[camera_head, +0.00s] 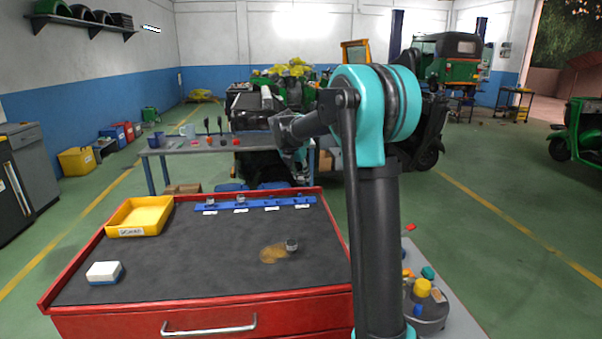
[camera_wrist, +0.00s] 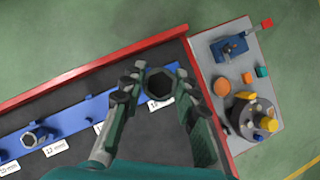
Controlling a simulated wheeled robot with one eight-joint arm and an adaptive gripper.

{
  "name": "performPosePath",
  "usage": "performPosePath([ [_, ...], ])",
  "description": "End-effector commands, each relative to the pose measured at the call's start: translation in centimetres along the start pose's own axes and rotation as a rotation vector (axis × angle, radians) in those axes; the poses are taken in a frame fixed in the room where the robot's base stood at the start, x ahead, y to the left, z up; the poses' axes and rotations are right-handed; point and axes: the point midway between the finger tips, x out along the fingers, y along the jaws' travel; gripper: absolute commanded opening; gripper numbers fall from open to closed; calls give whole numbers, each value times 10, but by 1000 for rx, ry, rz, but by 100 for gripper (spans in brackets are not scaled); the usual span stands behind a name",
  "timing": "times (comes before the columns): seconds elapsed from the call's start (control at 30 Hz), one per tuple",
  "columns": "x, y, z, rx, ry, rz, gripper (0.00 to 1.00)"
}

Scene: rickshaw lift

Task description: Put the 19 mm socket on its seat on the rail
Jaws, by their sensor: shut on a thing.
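My gripper (camera_wrist: 160,82) is shut on a dark grey socket (camera_wrist: 160,92), seen from above with its hex opening showing. The socket's size marking cannot be read. In the wrist view it overlaps the right end of the blue rail (camera_wrist: 70,122), beside a partly hidden label; I cannot tell its height above the rail or whether it touches. In the head view the rail (camera_head: 256,205) lies along the back of the cart top, with sockets at its two left places. My gripper (camera_head: 302,165) appears beyond the rail's right end there, and the held socket is not clear.
Another socket (camera_head: 291,246) stands on a brown stain on the dark mat (camera_head: 200,255). A yellow bin (camera_head: 140,217) and a white-and-blue block (camera_head: 104,272) are at the left.

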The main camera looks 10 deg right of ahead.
Motion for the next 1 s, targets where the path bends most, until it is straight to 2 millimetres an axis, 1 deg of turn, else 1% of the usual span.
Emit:
performPosePath([
  [0.4,30,0,-18,1,0,0,0],
  [0.6,42,0,-24,1,0,0,0],
  [0.8,47,0,-27,1,0,0,0],
  [1.0,48,0,-28,1,0,0,0],
])
